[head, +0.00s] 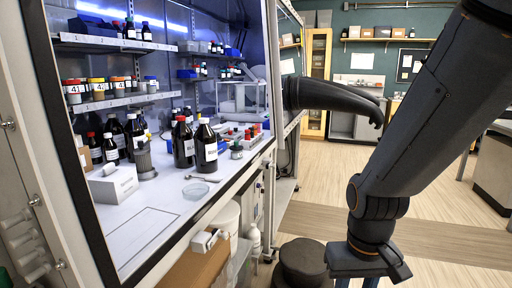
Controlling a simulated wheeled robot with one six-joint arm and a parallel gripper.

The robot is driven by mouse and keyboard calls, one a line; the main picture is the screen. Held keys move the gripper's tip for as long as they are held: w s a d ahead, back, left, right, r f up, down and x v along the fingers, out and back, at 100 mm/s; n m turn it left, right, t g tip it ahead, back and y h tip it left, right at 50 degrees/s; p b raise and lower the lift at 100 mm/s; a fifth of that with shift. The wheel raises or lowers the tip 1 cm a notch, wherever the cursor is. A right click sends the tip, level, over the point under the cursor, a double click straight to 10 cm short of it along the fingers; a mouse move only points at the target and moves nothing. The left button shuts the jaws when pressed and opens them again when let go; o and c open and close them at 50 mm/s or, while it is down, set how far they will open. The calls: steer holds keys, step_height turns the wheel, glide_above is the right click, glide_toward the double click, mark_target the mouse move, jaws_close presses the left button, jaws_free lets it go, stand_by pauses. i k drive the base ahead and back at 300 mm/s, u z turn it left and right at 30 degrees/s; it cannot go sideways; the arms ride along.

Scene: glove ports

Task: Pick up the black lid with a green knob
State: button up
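A small dark round piece with a green top (237,149) stands on the white work surface inside the cabinet, near its right front edge. It looks like the black lid with the green knob, but it is too small to be sure. My arm comes down from the upper right, outside the cabinet. Its dark wrist end (368,262) is at the bottom of the head view, well to the right of and nearer than the lid. The fingertips cannot be made out, so I cannot tell whether my gripper is open or holds anything.
Dark bottles (183,143), a white box (113,184) and a glass dish (195,191) stand on the work surface. A black glove sleeve (330,95) sticks out of the cabinet's side. A dark round stool (302,260) stands left of my wrist. Open floor lies behind my arm.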

mark_target(236, 147)
steer(key=i, duration=1.65)
